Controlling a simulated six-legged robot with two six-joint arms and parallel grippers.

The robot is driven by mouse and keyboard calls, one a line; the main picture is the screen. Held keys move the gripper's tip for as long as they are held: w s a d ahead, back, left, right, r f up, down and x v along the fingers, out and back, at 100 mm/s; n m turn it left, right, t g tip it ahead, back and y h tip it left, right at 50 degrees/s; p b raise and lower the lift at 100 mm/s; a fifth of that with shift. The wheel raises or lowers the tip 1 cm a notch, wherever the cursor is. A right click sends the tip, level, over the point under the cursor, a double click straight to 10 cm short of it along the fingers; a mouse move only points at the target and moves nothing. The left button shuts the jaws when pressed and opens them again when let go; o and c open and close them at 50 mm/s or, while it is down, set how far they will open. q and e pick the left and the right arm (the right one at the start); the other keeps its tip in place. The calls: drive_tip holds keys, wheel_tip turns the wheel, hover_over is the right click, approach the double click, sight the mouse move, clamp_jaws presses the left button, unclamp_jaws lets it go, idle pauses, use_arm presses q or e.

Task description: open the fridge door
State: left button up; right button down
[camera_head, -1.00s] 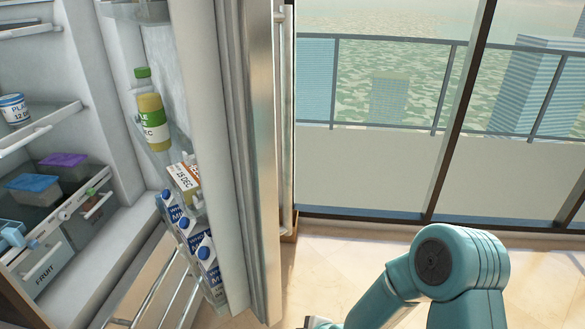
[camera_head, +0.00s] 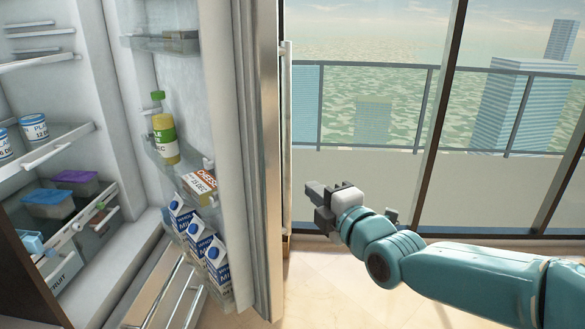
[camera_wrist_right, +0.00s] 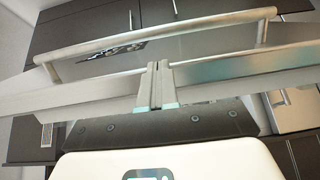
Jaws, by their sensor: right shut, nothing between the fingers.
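The fridge door (camera_head: 264,160) stands open in the head view, seen nearly edge-on with its shelved inner side facing left. Its long vertical handle (camera_head: 286,130) is on the outer side, to the right. My right gripper (camera_head: 314,192) is to the right of the door and handle. It is shut and empty, its fingers pointing left; a gap shows between it and the handle in this view. The shut fingers (camera_wrist_right: 156,82) also show in the right wrist view, with metal bars beyond them; I cannot tell which handle these are. My left gripper is not in view.
The fridge interior (camera_head: 105,120) is exposed at left, with tubs, cans and drawers. A juice bottle (camera_head: 163,128), a cheese box (camera_head: 200,185) and milk cartons (camera_head: 198,240) stand in the door shelves. Windows with a railing (camera_head: 375,148) are behind. Some floor right of the door is clear.

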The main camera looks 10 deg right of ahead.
drive_tip(key=p+x, duration=0.1)
drive_tip(key=x, duration=0.2)
drive_tip(key=r+p+x, duration=0.1)
drive_tip(key=x, duration=0.2)
drive_tip(key=p+x, duration=0.1)
drive_tip(key=x, duration=0.3)
drive_tip(key=shift+a+r+p, duration=0.2)
drive_tip(key=shift+r+p, duration=0.05)
drive_tip(key=shift+p, duration=0.15)
drive_tip(key=shift+d, duration=0.1)
